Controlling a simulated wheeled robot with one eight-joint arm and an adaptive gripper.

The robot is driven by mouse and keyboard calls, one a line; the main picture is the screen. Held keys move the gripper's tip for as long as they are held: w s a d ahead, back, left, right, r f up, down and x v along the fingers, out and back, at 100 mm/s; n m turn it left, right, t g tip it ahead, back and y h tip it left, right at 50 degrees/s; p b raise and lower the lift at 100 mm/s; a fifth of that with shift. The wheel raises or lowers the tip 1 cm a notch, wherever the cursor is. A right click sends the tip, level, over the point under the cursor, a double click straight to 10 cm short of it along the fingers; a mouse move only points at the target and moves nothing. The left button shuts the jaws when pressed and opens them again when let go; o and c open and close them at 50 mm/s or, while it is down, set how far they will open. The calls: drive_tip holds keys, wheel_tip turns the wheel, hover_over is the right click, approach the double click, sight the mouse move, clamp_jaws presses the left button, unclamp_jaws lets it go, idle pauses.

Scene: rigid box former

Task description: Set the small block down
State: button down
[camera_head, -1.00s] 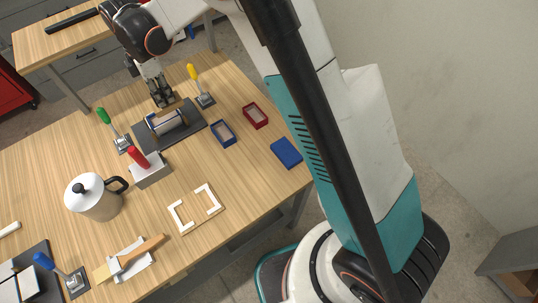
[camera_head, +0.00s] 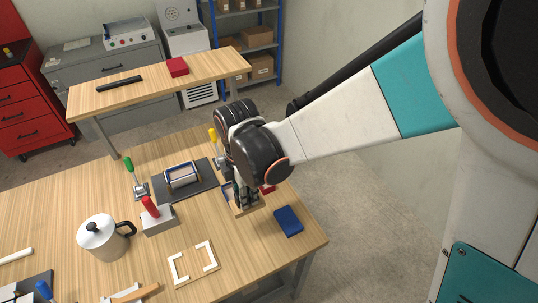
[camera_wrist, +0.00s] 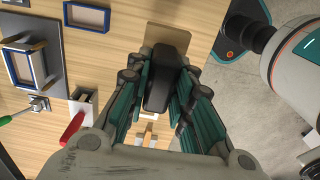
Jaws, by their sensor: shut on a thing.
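My gripper (camera_head: 243,193) is at the right part of the wooden table, pointing down. It is shut on the small block, a tan wooden piece (camera_wrist: 167,36) with a black upright part (camera_wrist: 163,82) between my fingers in the wrist view. In the head view the tan block (camera_head: 245,210) shows just under my fingertips, partly hidden by them. I cannot tell whether it touches the table. A blue-rimmed frame (camera_head: 228,189) is just behind my gripper, partly covered; it shows clearly in the wrist view (camera_wrist: 87,15).
A grey mat (camera_head: 207,187) bears a blue-edged box (camera_head: 182,177). A red frame (camera_head: 268,188) is partly hidden behind my gripper. A blue block (camera_head: 288,221) lies to the right. A red-handled block (camera_head: 157,218), a kettle (camera_head: 103,239) and a white-cornered jig (camera_head: 194,264) stand to the left and front.

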wheel_tip(320, 180, down, 17)
drive_tip(key=b, duration=1)
drive_tip(key=shift+w, duration=0.1)
drive_tip(key=shift+f, duration=0.15)
drive_tip(key=c, duration=1.4)
unclamp_jaws()
drive_tip(key=shift+r, duration=0.2)
wheel_tip(320, 180, up, 12)
drive_tip(key=p, duration=0.3)
